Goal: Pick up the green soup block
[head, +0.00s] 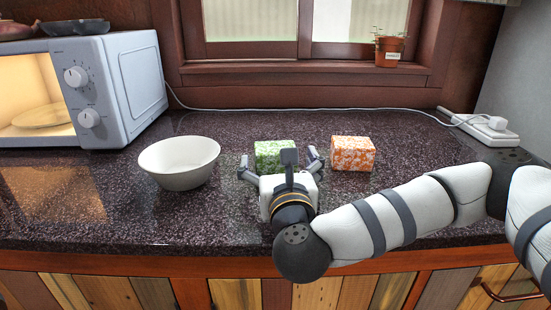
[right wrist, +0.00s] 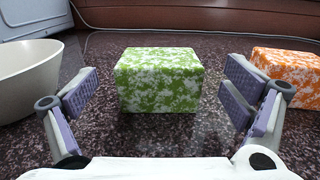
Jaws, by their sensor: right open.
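The green soup block (head: 274,152) is a green and white speckled box on the dark stone counter, behind my right gripper in the head view. In the right wrist view the green block (right wrist: 158,79) sits centred ahead, between the lines of the two fingers. My right gripper (head: 282,162) is open, low over the counter and facing the block. In the right wrist view its finger pads (right wrist: 158,98) stand to either side, apart from the block. The gripper hides part of the block's front in the head view. My left gripper is not in view.
An orange and white block (head: 353,153) stands to the right, and also shows in the right wrist view (right wrist: 288,76). A white bowl (head: 180,163) is to the left. A microwave (head: 90,88) stands far left. A white cable (head: 300,109) runs along the back to a power strip (head: 484,130).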

